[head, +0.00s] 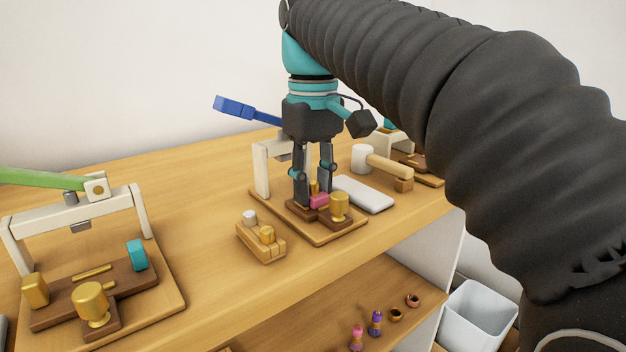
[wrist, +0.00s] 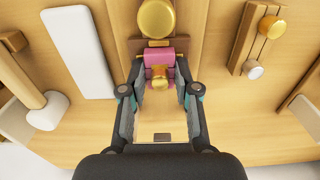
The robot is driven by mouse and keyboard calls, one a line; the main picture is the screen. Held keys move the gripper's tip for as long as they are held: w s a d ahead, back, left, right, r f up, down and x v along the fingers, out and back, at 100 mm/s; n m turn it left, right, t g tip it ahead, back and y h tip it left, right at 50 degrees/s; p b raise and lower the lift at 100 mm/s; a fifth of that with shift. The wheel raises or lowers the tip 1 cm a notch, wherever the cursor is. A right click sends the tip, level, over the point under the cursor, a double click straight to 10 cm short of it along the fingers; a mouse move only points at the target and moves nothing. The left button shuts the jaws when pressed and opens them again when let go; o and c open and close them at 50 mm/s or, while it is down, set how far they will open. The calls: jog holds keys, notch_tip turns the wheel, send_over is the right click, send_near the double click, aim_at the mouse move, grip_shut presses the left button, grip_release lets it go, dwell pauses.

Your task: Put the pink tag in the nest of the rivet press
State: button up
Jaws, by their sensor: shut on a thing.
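The pink tag (head: 319,200) is low over the brown block of the middle rivet press (head: 262,170), the one with the blue lever (head: 248,110). My gripper (head: 313,196) points down and is shut on the tag. In the wrist view the pink tag (wrist: 160,56) lies between the fingertips (wrist: 160,82), with a small brass piece (wrist: 158,77) at its near side. A large brass knob (head: 339,206) stands just beyond it. Thin brass ends show on both sides of the tag. Whether the tag rests in the nest or hovers is hard to tell.
A small wooden holder (head: 260,243) with brass and silver pieces is left of the press. A white slab (head: 363,194) and a mallet (head: 378,163) lie to the right. A press with a green lever (head: 40,178) stands at left. A white bin (head: 475,315) is below right.

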jog(key=o, duration=1)
jog(key=shift+o, duration=0.2)
